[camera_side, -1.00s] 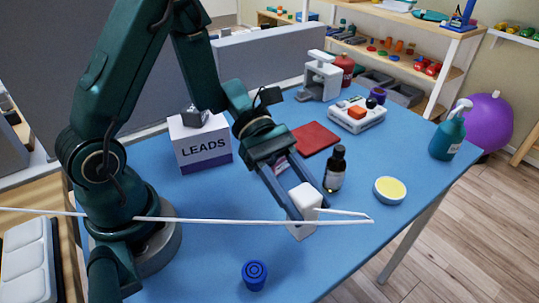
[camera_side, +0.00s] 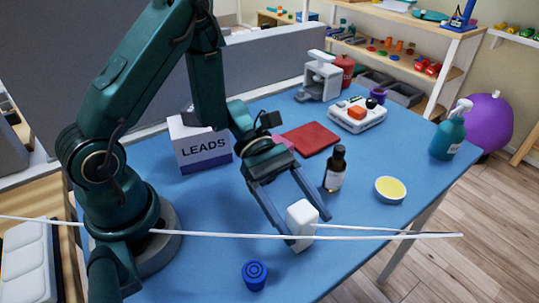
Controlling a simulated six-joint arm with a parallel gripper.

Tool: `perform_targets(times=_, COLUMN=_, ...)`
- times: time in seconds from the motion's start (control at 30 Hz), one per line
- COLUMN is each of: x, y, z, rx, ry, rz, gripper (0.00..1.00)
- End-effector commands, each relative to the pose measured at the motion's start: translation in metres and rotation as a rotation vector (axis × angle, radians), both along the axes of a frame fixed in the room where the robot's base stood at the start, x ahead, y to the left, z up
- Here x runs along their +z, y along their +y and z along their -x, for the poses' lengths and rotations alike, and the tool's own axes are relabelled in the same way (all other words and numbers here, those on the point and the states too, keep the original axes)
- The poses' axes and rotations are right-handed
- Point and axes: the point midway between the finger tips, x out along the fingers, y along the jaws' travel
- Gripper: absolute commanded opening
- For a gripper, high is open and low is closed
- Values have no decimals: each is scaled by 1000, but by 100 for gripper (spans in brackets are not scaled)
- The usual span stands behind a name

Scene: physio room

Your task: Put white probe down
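The white probe (camera_side: 302,220) is a small white block standing upright on the blue table (camera_side: 220,255), in front of the dark bottle. A thin white cable (camera_side: 400,235) runs from it to the right and doubles back across the picture to the left edge. My gripper (camera_side: 309,229) is low around the probe, pointing down at a slant. Its fingers are spread, one on each side of the probe. A gap shows between the probe and the right finger; contact at the left finger is hard to tell.
A blue cap-like item (camera_side: 255,275) lies in front, left of the probe. A dark bottle (camera_side: 335,170) stands close behind, a yellow-filled bowl (camera_side: 390,190) to its right. The LEADS box (camera_side: 203,150), red pad (camera_side: 312,139), and green pump bottle (camera_side: 449,135) stand farther off.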

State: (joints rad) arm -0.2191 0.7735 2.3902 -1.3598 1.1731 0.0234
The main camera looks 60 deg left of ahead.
Motion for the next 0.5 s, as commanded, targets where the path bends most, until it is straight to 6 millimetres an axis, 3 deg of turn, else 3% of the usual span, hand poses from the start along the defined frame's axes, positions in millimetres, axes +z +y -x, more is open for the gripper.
perform_targets(times=0.27, x=4, y=3, z=-1, rx=3, ry=-2, rz=1, gripper=77)
perform_targets(times=0.5, x=15, y=33, z=-2, rx=9, ry=-5, rz=-2, gripper=77)
